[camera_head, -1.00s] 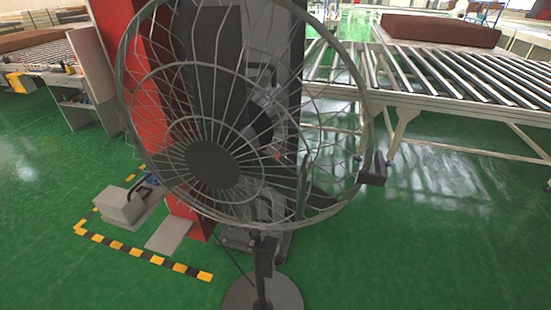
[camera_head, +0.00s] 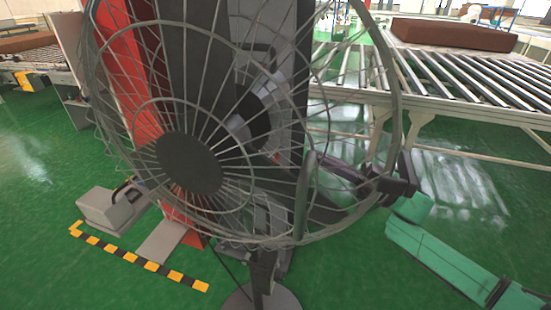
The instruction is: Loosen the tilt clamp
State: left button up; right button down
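A large grey standing fan (camera_head: 190,162) with a round wire cage fills the middle of the view. Its cage is tilted, and its dark pole (camera_head: 263,272) stands on a round base (camera_head: 285,299). My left gripper is not in view.
A roller conveyor (camera_head: 450,84) with a brown mattress (camera_head: 455,34) stands at the back right. A red column (camera_head: 125,70) is behind the fan. A grey box (camera_head: 108,207) and yellow-black floor tape (camera_head: 150,265) are at left. Green floor is open at front left.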

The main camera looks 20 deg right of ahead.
jog(key=shift+s+r, duration=0.1)
jog(key=shift+s, duration=0.1)
jog(key=r+p+x, duration=0.1)
jog(key=p+x, duration=0.3)
jog(key=x, duration=0.6)
notch_tip(320, 180, down, 5)
jog(key=shift+w+f+p, duration=0.1)
jog(key=shift+p, duration=0.2)
